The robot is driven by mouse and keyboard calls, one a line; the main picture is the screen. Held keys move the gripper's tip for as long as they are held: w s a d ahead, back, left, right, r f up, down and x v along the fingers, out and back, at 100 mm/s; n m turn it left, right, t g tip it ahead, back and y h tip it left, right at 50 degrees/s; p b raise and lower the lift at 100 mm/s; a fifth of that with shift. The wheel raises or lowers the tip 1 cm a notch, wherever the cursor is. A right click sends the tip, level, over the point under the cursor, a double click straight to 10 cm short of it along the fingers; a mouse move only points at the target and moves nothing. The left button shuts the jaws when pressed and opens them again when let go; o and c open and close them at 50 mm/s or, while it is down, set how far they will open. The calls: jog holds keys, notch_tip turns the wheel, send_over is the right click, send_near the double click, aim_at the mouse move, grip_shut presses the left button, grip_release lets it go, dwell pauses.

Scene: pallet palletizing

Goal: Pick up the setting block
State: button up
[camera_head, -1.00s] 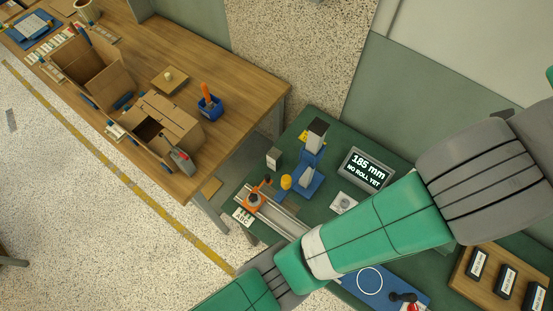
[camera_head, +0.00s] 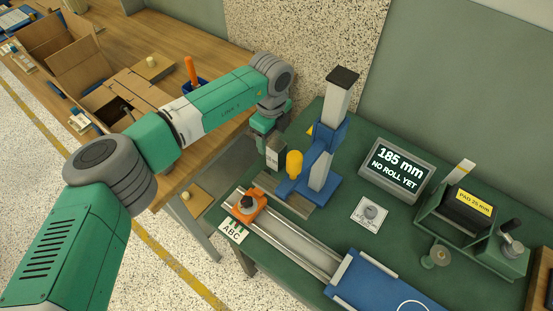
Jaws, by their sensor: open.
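A small grey upright block, which looks like the setting block (camera_head: 275,154), stands at the back left of the green table, left of the yellow knob and the blue stand. A pale mark shows on its face. My arm reaches over from the left and its wrist points down. My gripper (camera_head: 267,137) is at the block, just above or behind its top. It is open, but its fingers are small and mostly hidden. I cannot tell whether they touch the block.
A blue stand (camera_head: 320,172) with a yellow knob (camera_head: 294,163) rises close on the right. An orange clamp (camera_head: 248,206) sits on a metal rail in front. A display (camera_head: 397,167) reads "185 mm NO ROLL YET". The wooden bench (camera_head: 206,52) with cartons lies left, under my arm.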

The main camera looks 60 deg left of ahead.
aim_at(276, 153)
jog(key=shift+w+f+b, duration=0.1)
jog(key=shift+f+b, duration=0.3)
jog(key=shift+f, duration=0.95)
jog(key=f, duration=0.1)
jog(key=f+b, duration=0.1)
jog(key=f, duration=0.1)
jog(key=w+f+b, duration=0.1)
jog(key=shift+d+f, duration=0.2)
jog(key=shift+d, duration=0.1)
jog(key=shift+f, duration=0.35)
jog(key=shift+c, duration=0.5)
jog(key=shift+r, duration=0.1)
grip_shut()
